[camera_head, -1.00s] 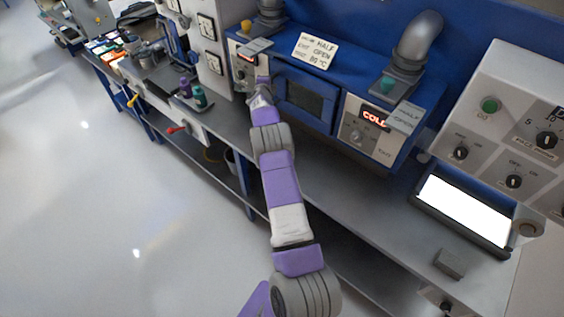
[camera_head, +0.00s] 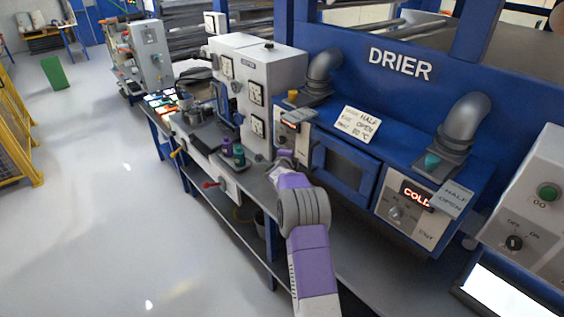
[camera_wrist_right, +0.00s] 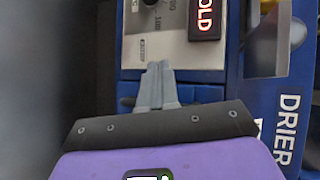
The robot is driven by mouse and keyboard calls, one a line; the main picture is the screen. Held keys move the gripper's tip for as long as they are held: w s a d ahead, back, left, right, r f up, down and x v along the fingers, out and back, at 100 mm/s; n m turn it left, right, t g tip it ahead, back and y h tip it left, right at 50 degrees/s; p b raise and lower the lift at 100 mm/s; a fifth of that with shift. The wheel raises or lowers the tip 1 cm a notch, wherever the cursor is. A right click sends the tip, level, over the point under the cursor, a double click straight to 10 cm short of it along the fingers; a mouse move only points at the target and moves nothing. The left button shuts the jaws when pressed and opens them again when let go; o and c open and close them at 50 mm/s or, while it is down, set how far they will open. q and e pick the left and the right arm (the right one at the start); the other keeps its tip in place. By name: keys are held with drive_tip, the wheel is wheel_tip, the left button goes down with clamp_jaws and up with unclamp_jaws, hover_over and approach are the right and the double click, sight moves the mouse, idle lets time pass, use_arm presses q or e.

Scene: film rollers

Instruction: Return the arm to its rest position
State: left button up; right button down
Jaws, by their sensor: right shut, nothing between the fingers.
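One purple and grey arm, my right, reaches up from the bottom of the head view. Its gripper (camera_head: 284,158) is in front of the bench, just below the drier's left control panel (camera_head: 290,132). In the right wrist view the gripper's grey fingers (camera_wrist_right: 157,84) are shut together with nothing between them. They point towards a pale panel (camera_wrist_right: 165,45) with a dark knob and a red display reading "OLD", cut off at the edge. Contact with the panel cannot be told. My left gripper is not in view.
The blue drier (camera_head: 395,95) stands behind the bench (camera_head: 262,190), with a right-hand panel (camera_head: 408,208) reading "COLD". Purple and green bottles (camera_head: 238,155) stand left of the gripper. A grey control box (camera_head: 530,190) is at the right. The floor (camera_head: 110,220) at left is open.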

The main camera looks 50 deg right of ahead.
drive_tip(key=a, duration=0.1)
drive_tip(key=a+r, duration=0.1)
drive_tip(key=a, duration=0.2)
drive_tip(key=shift+w+a+r, duration=0.2)
drive_tip(key=shift+a+r, duration=0.1)
drive_tip(key=shift+a, duration=0.05)
drive_tip(key=s+a+f+n+y+b, duration=0.15)
drive_tip(key=a+f+n+y, duration=0.4)
drive_tip(key=a+f, duration=0.8)
drive_tip(key=s+a+f+n+y+b, duration=0.1)
drive_tip(key=s+a+f+n+y, duration=0.2)
drive_tip(key=a+f+n, duration=0.8)
drive_tip(key=s+a+f+n+g+y+b, duration=0.1)
drive_tip(key=s+a+f+n+g+y, duration=0.1)
drive_tip(key=s+a+f, duration=0.5)
drive_tip(key=s+a+f+n+g+y+b, duration=0.1)
drive_tip(key=s+a+f+n+y, duration=0.15)
drive_tip(key=a+f, duration=0.45)
drive_tip(key=s+a+n+g+y+b, duration=0.1)
drive_tip(key=s+a+n+g+y, duration=0.2)
drive_tip(key=s+a, duration=1.1)
drive_tip(key=s+n+g, duration=0.1)
drive_tip(key=s+n, duration=0.1)
drive_tip(key=n, duration=0.1)
drive_tip(key=shift+s+r, duration=0.25)
drive_tip(key=shift+s, duration=0.1)
